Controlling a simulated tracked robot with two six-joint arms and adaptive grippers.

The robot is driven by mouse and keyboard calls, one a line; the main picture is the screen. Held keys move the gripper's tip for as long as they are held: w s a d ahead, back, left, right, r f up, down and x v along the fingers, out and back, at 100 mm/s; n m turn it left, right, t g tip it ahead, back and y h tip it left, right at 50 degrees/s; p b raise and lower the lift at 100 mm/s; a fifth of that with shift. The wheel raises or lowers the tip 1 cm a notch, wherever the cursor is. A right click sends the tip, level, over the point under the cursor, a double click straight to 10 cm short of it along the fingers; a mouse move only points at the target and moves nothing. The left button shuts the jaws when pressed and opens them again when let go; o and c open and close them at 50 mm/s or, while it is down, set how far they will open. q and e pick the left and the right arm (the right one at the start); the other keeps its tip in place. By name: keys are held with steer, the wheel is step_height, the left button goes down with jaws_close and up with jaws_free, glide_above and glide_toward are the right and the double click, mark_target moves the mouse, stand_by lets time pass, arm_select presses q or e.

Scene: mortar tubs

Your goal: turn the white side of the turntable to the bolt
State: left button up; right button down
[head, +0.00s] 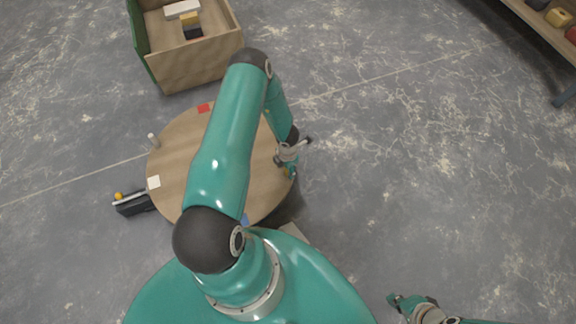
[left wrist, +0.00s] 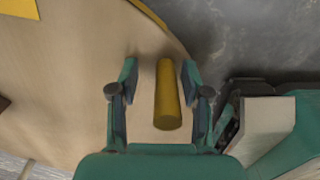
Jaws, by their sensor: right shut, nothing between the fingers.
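The round wooden turntable (head: 172,160) lies under my left arm, which hides its middle. A white patch (head: 154,182) is at its left rim, a red patch (head: 204,107) at the far rim and a blue patch (head: 245,220) at the near rim. A black block with a grey bar and yellow knob (head: 130,203), seemingly the bolt, stands just outside the rim, close to the white patch. My left gripper (head: 286,171) is open at the right rim, its fingers either side of a yellow upright peg (left wrist: 168,95), with gaps. My right gripper (head: 394,303) is shut and empty.
A white peg (head: 153,140) stands at the turntable's left rim. A wooden box (head: 200,65) with several blocks stands beyond the turntable. A shelf (head: 540,22) with coloured blocks is at the far right. The floor between is clear. A yellow patch (left wrist: 18,8) shows in the left wrist view.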

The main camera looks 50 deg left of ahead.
arm_select(q)
steer(key=shift+d+r, duration=0.1)
step_height(320, 180, up, 12)
steer(key=shift+f, duration=0.15)
stand_by(0.5)
stand_by(0.3)
